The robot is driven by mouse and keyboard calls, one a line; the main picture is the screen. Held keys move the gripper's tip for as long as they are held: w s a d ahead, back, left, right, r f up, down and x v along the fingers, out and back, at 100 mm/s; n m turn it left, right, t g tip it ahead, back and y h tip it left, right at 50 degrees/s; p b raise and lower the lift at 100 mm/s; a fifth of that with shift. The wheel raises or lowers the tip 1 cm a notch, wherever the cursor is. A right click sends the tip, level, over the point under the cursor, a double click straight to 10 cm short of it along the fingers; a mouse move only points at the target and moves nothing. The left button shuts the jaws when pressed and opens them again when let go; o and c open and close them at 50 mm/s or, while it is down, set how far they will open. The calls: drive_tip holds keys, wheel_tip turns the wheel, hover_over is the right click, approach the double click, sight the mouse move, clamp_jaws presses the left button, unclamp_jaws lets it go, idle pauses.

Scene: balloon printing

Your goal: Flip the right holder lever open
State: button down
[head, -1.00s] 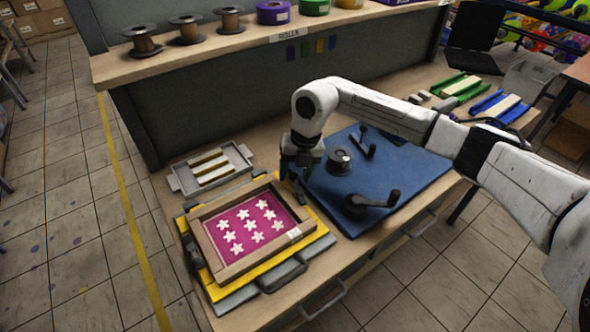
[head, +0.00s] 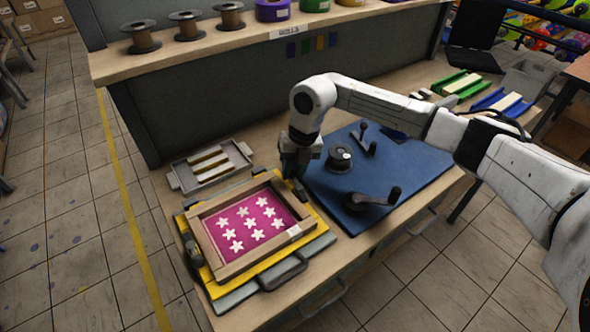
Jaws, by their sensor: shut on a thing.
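The screen frame (head: 215,248) is a wooden frame around a magenta sheet with white stars, lying on a yellow board. The right holder lever (head: 301,192) is a small dark piece at the frame's upper right corner, partly hidden by my gripper. My gripper (head: 296,177) points down over that corner and is shut on the lever. The fingertips are small and dark, so the lever's exact angle is hard to tell. The left holder lever (head: 193,256) is a dark piece at the frame's left side.
A blue board (head: 415,170) with dark cranks and a round knob (head: 340,158) lies right of my gripper. A grey tray (head: 240,152) with pale strips sits behind the frame. A shelf (head: 240,42) with spools stands at the back.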

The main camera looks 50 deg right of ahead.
drive_tip(key=shift+w+a+n+b, duration=0.1)
drive_tip(key=shift+a+n+b, duration=0.2)
drive_tip(key=shift+n, duration=0.35)
drive_tip(key=shift+w+a+n+b, duration=0.15)
drive_tip(key=shift+n+b, duration=0.15)
drive_tip(key=shift+n, duration=0.35)
drive_tip(key=c, duration=0.9)
unclamp_jaws()
drive_tip(key=shift+o, duration=0.2)
wheel_tip(320, 180, up, 11)
drive_tip(key=s+d+b, duration=0.1)
drive_tip(key=b, duration=0.1)
drive_tip(key=shift+d+f, duration=0.2)
drive_tip(key=shift+d, duration=0.2)
